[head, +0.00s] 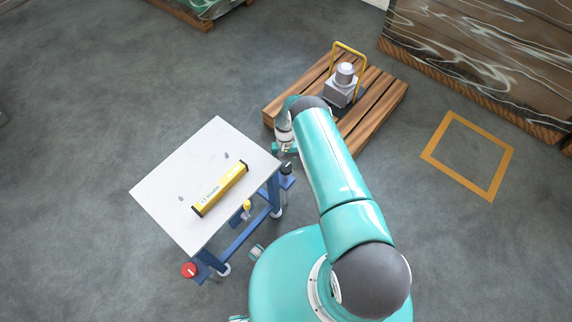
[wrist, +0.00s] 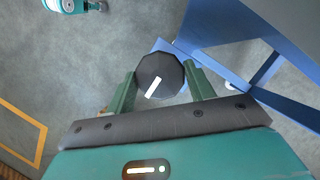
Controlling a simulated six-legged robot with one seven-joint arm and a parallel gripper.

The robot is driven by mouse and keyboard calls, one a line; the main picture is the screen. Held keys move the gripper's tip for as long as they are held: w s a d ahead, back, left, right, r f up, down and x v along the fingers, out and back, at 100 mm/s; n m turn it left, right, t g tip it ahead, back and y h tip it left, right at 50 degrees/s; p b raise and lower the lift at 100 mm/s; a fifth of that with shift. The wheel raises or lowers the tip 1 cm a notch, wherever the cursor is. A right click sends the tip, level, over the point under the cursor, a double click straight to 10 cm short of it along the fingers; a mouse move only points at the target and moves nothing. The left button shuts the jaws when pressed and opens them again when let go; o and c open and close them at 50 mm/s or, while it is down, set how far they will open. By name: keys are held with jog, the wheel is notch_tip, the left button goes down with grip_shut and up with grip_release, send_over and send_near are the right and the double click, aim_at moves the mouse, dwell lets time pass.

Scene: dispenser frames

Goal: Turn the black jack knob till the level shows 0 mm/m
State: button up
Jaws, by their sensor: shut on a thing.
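The black jack knob (wrist: 166,68) shows a white pointer line in the wrist view, slanting down and left from its middle. My gripper (wrist: 161,76) has its two green fingers on opposite sides of the knob and is shut on it. In the head view the black knob (head: 287,168) is at the table's right corner, just below my gripper (head: 286,152). The yellow level (head: 220,188) lies on the white table top (head: 185,170). Its display faces up, but the digits are too small to read surely.
The table's blue frame (head: 232,237) also carries a yellow knob (head: 246,206) and a red knob (head: 189,270). A wooden pallet (head: 382,105) with a grey machine (head: 342,88) stands behind my arm. An orange square (head: 436,137) marks clear floor at right.

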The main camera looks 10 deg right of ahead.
jog(key=shift+w+n+h, duration=0.1)
jog(key=shift+n+h, duration=0.4)
jog(key=shift+n, duration=0.8)
jog(key=o, duration=1)
jog(key=shift+c, duration=0.2)
jog(key=shift+a+r, duration=0.1)
jog(key=v, duration=1.3)
jog(key=shift+r, duration=0.3)
